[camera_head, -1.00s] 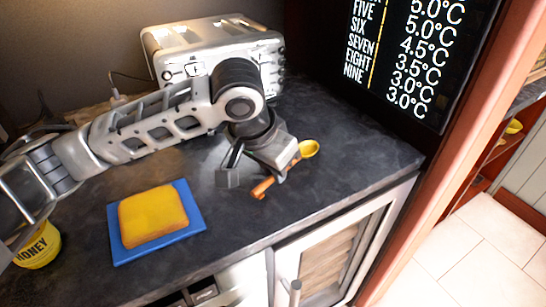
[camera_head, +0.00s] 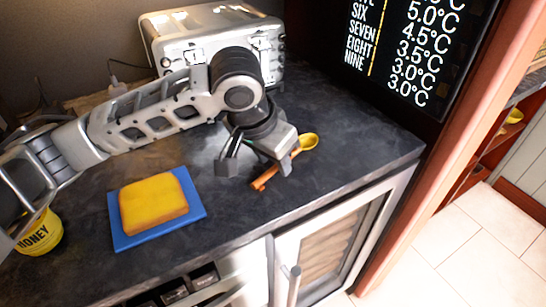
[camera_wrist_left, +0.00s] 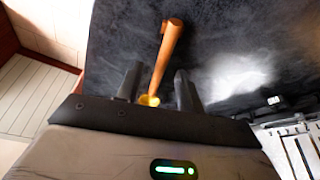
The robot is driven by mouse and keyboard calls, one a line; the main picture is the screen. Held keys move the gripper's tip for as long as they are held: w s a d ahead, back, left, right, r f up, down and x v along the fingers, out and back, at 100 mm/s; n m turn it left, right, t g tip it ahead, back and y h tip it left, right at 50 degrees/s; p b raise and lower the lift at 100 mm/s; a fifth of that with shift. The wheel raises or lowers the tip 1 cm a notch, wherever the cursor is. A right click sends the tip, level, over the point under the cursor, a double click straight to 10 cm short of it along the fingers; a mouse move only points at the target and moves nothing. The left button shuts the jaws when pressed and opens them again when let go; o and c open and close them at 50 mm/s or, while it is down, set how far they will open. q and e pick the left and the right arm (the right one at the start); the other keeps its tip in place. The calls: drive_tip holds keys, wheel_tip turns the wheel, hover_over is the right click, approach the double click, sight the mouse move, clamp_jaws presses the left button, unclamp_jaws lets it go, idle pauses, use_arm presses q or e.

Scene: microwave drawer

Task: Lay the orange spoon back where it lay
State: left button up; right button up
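The orange spoon (camera_head: 268,177) lies on the dark counter near its front edge, its yellow bowl up and to the right. My left gripper (camera_head: 257,168) is low over it with its fingers apart, and one finger hides the middle of the handle. In the left wrist view, the spoon (camera_wrist_left: 167,52) runs between the two fingers of the left gripper (camera_wrist_left: 158,85), with a gap on each side. Its bowl is mostly hidden near the gripper's base. Whether the spoon fully rests on the counter is hard to tell. My right gripper is not in view.
A blue board (camera_head: 195,200) with a yellow slice (camera_head: 152,203) lies left of the gripper. A honey jar (camera_head: 38,235) stands at the far left. A metal toaster (camera_head: 215,32) stands behind the arm. The counter (camera_head: 355,140) right of the spoon is clear.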

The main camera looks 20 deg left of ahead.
use_arm(q)
drive_tip(key=p+v, duration=0.1)
drive_tip(key=v, duration=1.4)
